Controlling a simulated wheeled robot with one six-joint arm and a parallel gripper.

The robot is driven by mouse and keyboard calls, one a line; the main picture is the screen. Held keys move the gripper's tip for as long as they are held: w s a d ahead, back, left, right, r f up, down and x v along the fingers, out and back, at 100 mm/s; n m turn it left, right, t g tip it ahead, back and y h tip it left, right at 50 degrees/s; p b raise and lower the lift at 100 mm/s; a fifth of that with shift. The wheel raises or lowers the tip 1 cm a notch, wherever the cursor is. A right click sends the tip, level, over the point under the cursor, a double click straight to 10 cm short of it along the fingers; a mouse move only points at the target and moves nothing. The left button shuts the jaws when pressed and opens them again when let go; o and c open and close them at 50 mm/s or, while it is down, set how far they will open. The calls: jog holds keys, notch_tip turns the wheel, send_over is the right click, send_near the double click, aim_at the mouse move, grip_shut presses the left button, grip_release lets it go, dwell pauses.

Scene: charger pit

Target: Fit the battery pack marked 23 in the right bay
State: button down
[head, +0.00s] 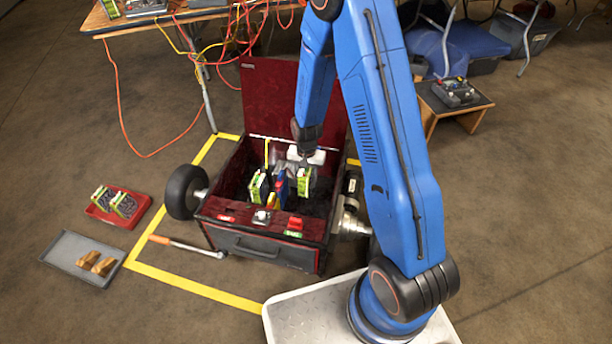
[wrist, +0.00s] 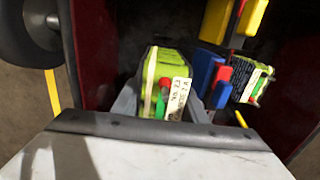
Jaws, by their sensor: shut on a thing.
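My gripper (head: 304,163) is inside the dark red open-lidded chest (head: 245,240), shut on a green battery pack (head: 304,184). In the wrist view the same pack (wrist: 168,70) stands between the two grey fingers. It has a pale label with dark writing too small to read surely, and red and green spots on top. A second green pack (head: 257,188) stands in the left of the chest. It also shows in the wrist view (wrist: 258,85). Blue, red and yellow parts (head: 279,187) stand between the two packs. How deep the held pack sits is hidden.
A red tray (head: 98,213) with green-and-white pieces and a grey tray (head: 65,260) with brown blocks lie on the floor at left. A raised lid (head: 280,100) stands behind. A wired table (head: 130,22) is farther back.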

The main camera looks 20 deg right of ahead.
jog(key=shift+f, duration=4.65)
jog(key=shift+f, duration=1.4)
jog(key=c, duration=1)
grip_release()
jog(key=r, duration=1.7)
jog(key=shift+w+d+r, duration=0.15)
jog(key=shift+w+r, duration=0.05)
jog(key=shift+w, duration=0.05)
